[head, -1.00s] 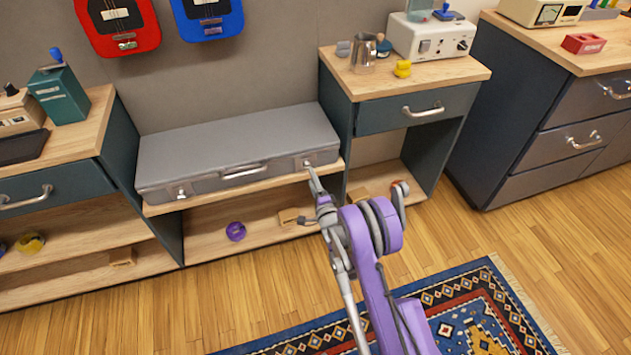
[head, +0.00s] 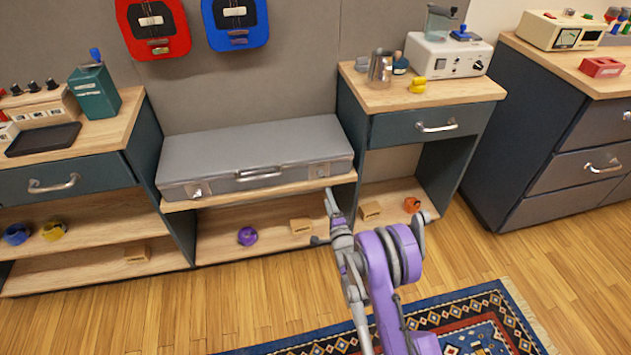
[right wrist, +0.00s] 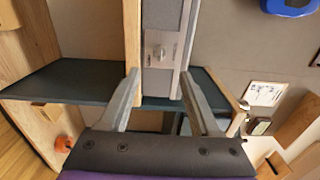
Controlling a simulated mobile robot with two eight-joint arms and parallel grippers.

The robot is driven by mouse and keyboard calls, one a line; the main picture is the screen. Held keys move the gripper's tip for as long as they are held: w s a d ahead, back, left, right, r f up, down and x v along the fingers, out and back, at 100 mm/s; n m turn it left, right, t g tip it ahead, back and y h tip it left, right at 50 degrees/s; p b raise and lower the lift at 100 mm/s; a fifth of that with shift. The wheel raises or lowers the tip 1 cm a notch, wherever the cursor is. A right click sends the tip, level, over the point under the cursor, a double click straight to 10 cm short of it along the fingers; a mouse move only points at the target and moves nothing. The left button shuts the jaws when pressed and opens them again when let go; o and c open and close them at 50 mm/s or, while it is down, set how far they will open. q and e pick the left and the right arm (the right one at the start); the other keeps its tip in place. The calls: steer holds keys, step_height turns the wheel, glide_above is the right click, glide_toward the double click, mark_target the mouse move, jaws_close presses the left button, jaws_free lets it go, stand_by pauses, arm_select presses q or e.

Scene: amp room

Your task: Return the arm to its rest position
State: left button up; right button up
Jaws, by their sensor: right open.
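My right arm, purple and grey, reaches up from the bottom of the head view. Its gripper (head: 333,212) is in front of the low shelf, near the right end of the grey case (head: 255,160). In the right wrist view the two fingers of the gripper (right wrist: 155,95) are spread apart with nothing held between them. The case end with a latch (right wrist: 160,52) shows beyond the fingertips, apart from them as far as I can tell. The case lies closed on the shelf board. My left gripper is not in view.
A purple roll (head: 247,236) and a wooden block (head: 301,226) sit on the lower shelf. A drawer cabinet (head: 436,125) stands right of the case, another cabinet (head: 60,182) left. A patterned rug (head: 470,318) lies on the wooden floor. Open floor lies in front.

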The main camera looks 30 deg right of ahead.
steer(key=s+a+r+n+g+y, duration=0.2)
steer(key=s+a+r+n+g, duration=0.5)
steer(key=s+a+r+n, duration=0.4)
steer(key=s+a+n+g+y, duration=0.1)
steer(key=s+a+n+g, duration=0.15)
steer(key=s, duration=0.75)
steer(key=s+a+n+g, duration=0.2)
steer(key=s+n, duration=0.2)
steer(key=s, duration=0.5)
steer(key=s+a+n+g+y, duration=0.1)
steer(key=s+a+n+g, duration=0.15)
steer(key=s, duration=0.75)
arm_select(q)
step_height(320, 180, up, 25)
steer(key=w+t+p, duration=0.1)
steer(key=p, duration=2.1)
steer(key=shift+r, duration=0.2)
arm_select(e)
step_height(320, 180, up, 26)
steer(key=w+t, duration=0.1)
steer(key=shift+w+d+f+n+t, duration=0.15)
steer(key=shift+d+n+t, duration=0.1)
steer(key=shift+n+t, duration=0.15)
